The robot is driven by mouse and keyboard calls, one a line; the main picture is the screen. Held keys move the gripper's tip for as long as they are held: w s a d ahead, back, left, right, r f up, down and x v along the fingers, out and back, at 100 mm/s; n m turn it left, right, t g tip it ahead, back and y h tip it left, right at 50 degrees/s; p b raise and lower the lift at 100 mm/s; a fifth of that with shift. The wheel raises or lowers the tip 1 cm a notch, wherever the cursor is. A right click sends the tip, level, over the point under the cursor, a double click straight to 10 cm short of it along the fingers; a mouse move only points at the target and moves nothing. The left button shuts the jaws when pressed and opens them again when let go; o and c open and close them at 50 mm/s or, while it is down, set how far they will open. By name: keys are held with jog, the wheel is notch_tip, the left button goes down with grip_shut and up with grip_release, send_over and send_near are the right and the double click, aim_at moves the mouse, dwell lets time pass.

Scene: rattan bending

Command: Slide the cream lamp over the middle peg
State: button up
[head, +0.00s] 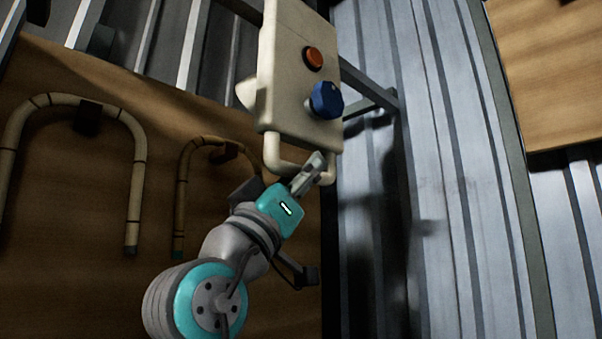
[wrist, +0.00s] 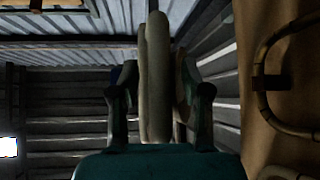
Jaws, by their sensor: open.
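I see no cream lamp or middle peg that I can name with certainty in either view. In the head view a cream panel (head: 290,80) carries a red button (head: 313,58), a blue knob (head: 326,100) and a cream bar handle (head: 277,167) along its lower end. My gripper (head: 310,172) is at this handle, at its right part. In the wrist view my gripper (wrist: 160,92) is open, with a finger on each side of a long cream bar (wrist: 154,75). I cannot tell whether the fingers touch the bar.
Bent rattan canes, a larger one (head: 139,175) and a smaller one (head: 182,190), hang on a brown wooden board (head: 70,285) at left. A grey slatted surface (head: 400,200) lies to the right, with a wooden top (head: 555,100) beyond it.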

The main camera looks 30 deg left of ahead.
jog(key=v, duration=1.1)
jog(key=shift+s+f, duration=0.25)
jog(key=shift+f, duration=0.05)
